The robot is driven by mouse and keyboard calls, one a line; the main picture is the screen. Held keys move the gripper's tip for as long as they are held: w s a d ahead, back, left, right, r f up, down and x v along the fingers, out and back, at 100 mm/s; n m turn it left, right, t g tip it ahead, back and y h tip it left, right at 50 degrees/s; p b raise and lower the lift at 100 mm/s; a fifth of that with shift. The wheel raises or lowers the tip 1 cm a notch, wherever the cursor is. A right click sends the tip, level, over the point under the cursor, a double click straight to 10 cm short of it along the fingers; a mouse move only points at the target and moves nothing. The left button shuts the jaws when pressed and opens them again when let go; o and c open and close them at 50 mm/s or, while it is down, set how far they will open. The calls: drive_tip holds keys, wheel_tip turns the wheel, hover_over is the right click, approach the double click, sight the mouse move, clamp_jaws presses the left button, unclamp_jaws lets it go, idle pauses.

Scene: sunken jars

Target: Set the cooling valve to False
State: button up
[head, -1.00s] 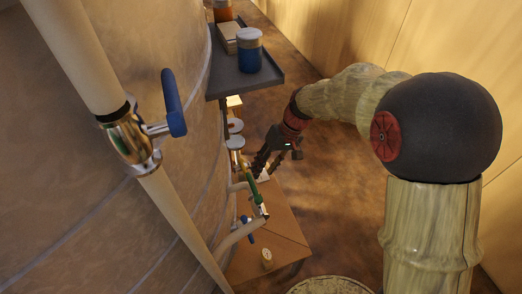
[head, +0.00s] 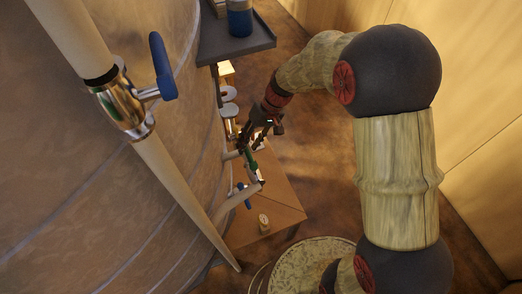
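A large valve (head: 121,104) with a blue lever (head: 162,67) sits on the thick pale pipe at the left. A smaller valve with a green handle (head: 250,162) is lower on the tank's side, and a small blue handle (head: 242,196) sits just below it. I cannot tell from labels which one is the cooling valve. My gripper (head: 252,142) points down and left beside the tank, just above the green handle. Its dark fingers look apart and empty. I cannot tell whether they touch the handle.
The big round tank (head: 90,190) fills the left side. A dark shelf (head: 240,46) with a blue jar (head: 239,20) juts out above my gripper. A brown box-like surface (head: 275,205) with a small gauge (head: 264,222) lies below. Open floor (head: 315,155) is to the right.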

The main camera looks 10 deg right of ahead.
drive_tip(key=shift+b+x, duration=0.85)
drive_tip(key=shift+x, duration=0.45)
drive_tip(key=shift+c, duration=1.1)
clamp_jaws()
drive_tip(key=shift+r, duration=0.15)
